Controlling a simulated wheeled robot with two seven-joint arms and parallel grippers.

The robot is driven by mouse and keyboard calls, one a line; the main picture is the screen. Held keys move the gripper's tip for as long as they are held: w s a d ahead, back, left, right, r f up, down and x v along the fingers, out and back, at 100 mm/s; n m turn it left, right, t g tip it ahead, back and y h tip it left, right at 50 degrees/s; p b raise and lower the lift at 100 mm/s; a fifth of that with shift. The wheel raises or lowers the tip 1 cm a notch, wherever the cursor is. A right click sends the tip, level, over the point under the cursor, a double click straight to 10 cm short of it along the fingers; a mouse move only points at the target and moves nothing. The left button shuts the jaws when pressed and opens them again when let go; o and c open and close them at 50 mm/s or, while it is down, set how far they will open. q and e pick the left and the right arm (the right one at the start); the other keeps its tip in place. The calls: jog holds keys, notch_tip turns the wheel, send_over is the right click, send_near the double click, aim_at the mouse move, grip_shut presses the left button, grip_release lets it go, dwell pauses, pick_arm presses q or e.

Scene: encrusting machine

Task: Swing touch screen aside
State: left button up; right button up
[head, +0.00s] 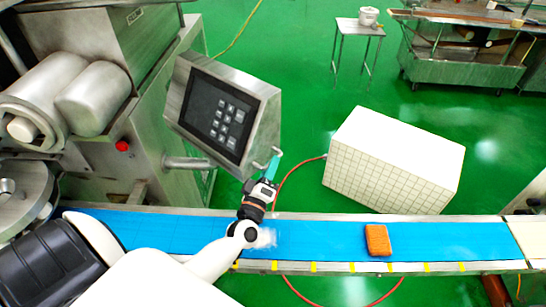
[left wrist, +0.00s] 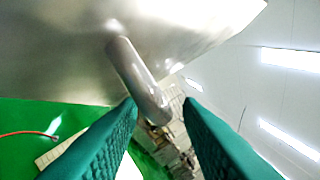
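The touch screen (head: 219,114) is a grey metal box with a dark display and several light buttons, on a metal arm (head: 188,162) from the machine. A small bar handle (head: 266,161) sticks out at its lower right corner. My left gripper (head: 274,163), with green fingers, is at this handle. In the left wrist view, the handle (left wrist: 138,80) runs down between the tips of the open left gripper (left wrist: 160,102), with a gap on the right side. I cannot tell whether the left finger touches it. My right gripper is not in view.
A blue conveyor belt (head: 310,240) runs below my left arm, with an orange block (head: 378,240) on it. A white tiled box (head: 393,160) stands behind the belt. The steel machine (head: 110,160) fills the left. Green floor between screen and box is mostly clear.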

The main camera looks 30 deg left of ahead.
pick_arm(q)
jog(key=shift+x, duration=1.2)
grip_shut()
